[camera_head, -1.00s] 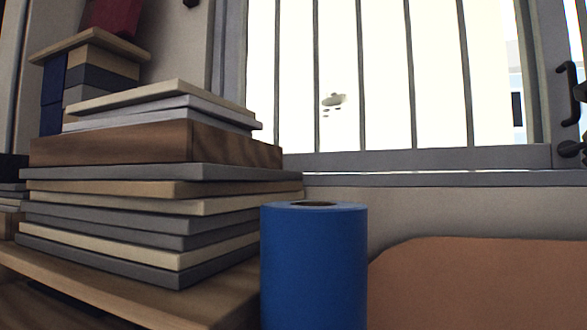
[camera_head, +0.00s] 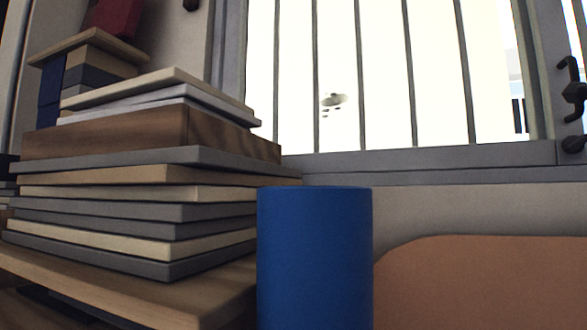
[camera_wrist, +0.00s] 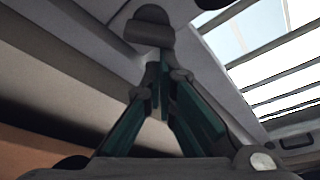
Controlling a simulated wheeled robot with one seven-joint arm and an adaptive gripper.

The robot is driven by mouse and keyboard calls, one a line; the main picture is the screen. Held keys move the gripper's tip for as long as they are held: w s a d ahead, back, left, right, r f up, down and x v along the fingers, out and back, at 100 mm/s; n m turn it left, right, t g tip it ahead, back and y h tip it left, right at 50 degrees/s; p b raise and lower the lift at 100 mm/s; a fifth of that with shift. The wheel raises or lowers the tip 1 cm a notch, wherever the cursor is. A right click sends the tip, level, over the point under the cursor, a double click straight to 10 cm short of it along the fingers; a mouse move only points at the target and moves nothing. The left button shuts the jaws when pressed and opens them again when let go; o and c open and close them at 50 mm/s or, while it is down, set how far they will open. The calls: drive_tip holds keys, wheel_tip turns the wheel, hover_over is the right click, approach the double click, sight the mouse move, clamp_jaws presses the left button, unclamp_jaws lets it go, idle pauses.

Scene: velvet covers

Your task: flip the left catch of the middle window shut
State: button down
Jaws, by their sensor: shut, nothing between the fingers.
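My gripper (camera_wrist: 160,72) shows only in the wrist view. Its teal-padded fingers meet at the tips and hold nothing. Just beyond the tips, a dark grey rounded piece (camera_wrist: 150,27) sits against the pale window frame; it may be a catch, and I cannot tell whether the fingers touch it. In the head view, the barred window (camera_head: 390,75) fills the upper middle. Dark catch-like fittings (camera_head: 573,92) sit on the frame at the right edge, partly cut off. I cannot tell which fitting is the left catch.
A stack of books (camera_head: 150,190) stands on a wooden surface (camera_head: 190,295) at the left. A blue cylinder (camera_head: 315,260) stands in front of the wall below the window. A brown rounded panel (camera_head: 490,285) is at the lower right. A dark fitting (camera_head: 190,5) shows at the top left.

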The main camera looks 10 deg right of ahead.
drive_tip(key=shift+r+n+h+b, duration=0.2)
drive_tip(key=shift+n+h+b, duration=0.3)
drive_tip(key=shift+n+b, duration=0.55)
drive_tip(key=shift+r+n+b, duration=0.1)
drive_tip(key=shift+n+b, duration=0.15)
drive_tip(key=shift+b, duration=0.45)
drive_tip(key=shift+h, duration=0.3)
drive_tip(key=shift+r+n+h+b, duration=0.25)
drive_tip(key=shift+r+n+b, duration=0.05)
drive_tip(key=shift+n+b, duration=0.6)
drive_tip(key=shift+r+n+h+b, duration=0.25)
drive_tip(key=shift+n+b, duration=0.5)
drive_tip(key=shift+n, duration=0.15)
